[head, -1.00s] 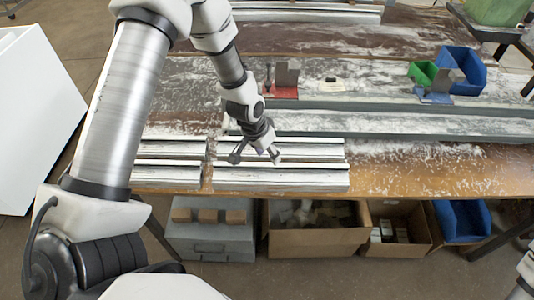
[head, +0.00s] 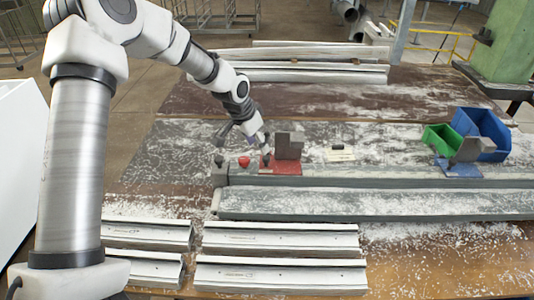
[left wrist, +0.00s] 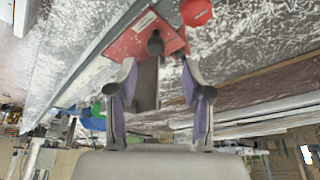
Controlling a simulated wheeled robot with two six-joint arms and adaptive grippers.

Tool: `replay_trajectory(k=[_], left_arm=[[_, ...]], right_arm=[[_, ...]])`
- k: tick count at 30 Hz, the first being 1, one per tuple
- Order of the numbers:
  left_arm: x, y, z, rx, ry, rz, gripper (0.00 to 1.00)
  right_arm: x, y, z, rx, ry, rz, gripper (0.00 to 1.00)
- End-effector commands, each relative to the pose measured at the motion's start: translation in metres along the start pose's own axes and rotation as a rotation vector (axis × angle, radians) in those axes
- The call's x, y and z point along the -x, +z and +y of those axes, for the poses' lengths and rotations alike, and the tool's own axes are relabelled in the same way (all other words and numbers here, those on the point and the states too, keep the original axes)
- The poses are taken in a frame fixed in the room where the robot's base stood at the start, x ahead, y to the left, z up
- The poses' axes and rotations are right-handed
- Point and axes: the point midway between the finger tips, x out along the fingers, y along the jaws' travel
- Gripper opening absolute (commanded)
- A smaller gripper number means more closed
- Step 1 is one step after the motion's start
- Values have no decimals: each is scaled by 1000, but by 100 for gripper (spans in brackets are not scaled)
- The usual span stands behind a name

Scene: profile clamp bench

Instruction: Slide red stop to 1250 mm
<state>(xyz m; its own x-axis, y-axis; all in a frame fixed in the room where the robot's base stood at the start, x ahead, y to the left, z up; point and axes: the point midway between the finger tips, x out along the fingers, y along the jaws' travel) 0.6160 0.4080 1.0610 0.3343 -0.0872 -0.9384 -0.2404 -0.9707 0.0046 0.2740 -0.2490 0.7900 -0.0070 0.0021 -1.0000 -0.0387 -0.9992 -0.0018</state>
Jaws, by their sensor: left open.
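The red stop (head: 285,167) has a red base plate and a grey upright block. It sits near the left end of the long grey rail (head: 400,182). In the left wrist view its red plate (left wrist: 125,44) and a dark knob show ahead of my fingers, and the grey block appears between them. My left gripper (head: 243,144) is open, just left of the block in the head view; whether it touches the stop I cannot tell. A round red knob (head: 244,162) is left of the stop; it also shows in the left wrist view (left wrist: 196,12). My right gripper is not in view.
A blue stop (head: 460,170) with a grey block is far right along the rail. Behind it are a green bin (head: 442,137) and a blue bin (head: 482,133). A small labelled piece (head: 340,154) lies right of the red stop. Pale profiles (head: 280,238) lie in front.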

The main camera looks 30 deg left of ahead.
Motion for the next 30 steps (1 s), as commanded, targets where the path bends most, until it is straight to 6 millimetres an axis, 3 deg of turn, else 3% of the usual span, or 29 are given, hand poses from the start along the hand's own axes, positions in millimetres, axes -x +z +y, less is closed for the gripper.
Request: replay_trajectory(k=[1,5,16,25,30], left_arm=[[0,-2,-2,6,0,22,50],[0,-6,-2,8,0,34,50],[-64,-8,-2,8,0,31,50],[-72,-8,-2,7,0,34,50],[-72,-8,-2,7,0,34,0]], right_arm=[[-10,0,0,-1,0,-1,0],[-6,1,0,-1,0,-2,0],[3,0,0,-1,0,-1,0],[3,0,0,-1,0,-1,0],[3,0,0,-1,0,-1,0]])
